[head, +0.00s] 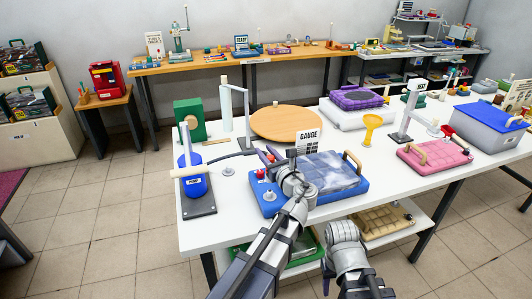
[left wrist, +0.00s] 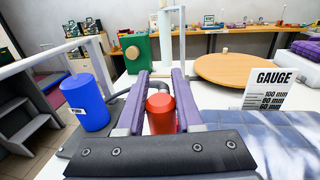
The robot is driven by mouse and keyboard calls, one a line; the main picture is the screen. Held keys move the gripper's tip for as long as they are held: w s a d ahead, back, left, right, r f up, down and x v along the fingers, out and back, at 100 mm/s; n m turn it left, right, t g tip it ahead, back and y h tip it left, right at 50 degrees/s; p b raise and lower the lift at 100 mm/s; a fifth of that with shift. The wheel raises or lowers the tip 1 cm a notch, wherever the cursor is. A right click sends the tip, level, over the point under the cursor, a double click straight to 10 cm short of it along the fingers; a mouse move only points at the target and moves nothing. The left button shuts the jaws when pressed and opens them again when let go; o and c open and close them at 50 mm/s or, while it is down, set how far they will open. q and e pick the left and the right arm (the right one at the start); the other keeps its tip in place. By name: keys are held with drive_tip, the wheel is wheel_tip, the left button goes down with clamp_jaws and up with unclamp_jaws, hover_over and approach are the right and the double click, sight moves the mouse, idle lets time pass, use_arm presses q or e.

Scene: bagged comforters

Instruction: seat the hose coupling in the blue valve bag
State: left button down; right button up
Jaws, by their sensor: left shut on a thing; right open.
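The blue valve bag (head: 262,205) lies flat near the table's front edge, with a clear quilted top that also shows in the left wrist view (left wrist: 285,150). My left gripper (head: 270,156) is over the bag's back left part. Its purple fingers (left wrist: 160,100) are shut on the red hose coupling (left wrist: 161,112). A dark hose (head: 232,156) runs from the blue pump towards it. The coupling's lower end is hidden, so I cannot tell whether it touches the valve. My right gripper (head: 342,232) is open and empty, in front of the table edge.
The blue pump (head: 195,180) stands left of the bag. A gauge sign (head: 308,141) is just behind the bag. A round wooden board (head: 287,122), yellow funnel (head: 371,127) and pink bag (head: 437,157) stand further back and right.

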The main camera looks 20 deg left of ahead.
use_arm(q)
drive_tip(key=shift+f+b, duration=1.9)
drive_tip(key=shift+f, duration=0.2)
drive_tip(key=shift+f+b, duration=1.55)
idle(0.3)
drive_tip(key=shift+c, duration=2.4)
unclamp_jaws()
drive_tip(key=shift+o, duration=0.3)
drive_tip(key=o, duration=0.4)
drive_tip(key=shift+s+d+r+p, duration=0.35)
drive_tip(key=shift+s+d, duration=0.2)
drive_tip(key=shift+s, duration=0.05)
drive_tip(key=shift+s+d+r+p, duration=0.3)
drive_tip(key=shift+s+d+p, duration=0.05)
drive_tip(key=shift+s+d, duration=0.3)
drive_tip(key=shift+s+d+r+p, duration=0.35)
drive_tip(key=shift+s+d, duration=0.15)
drive_tip(key=shift+s, duration=0.1)
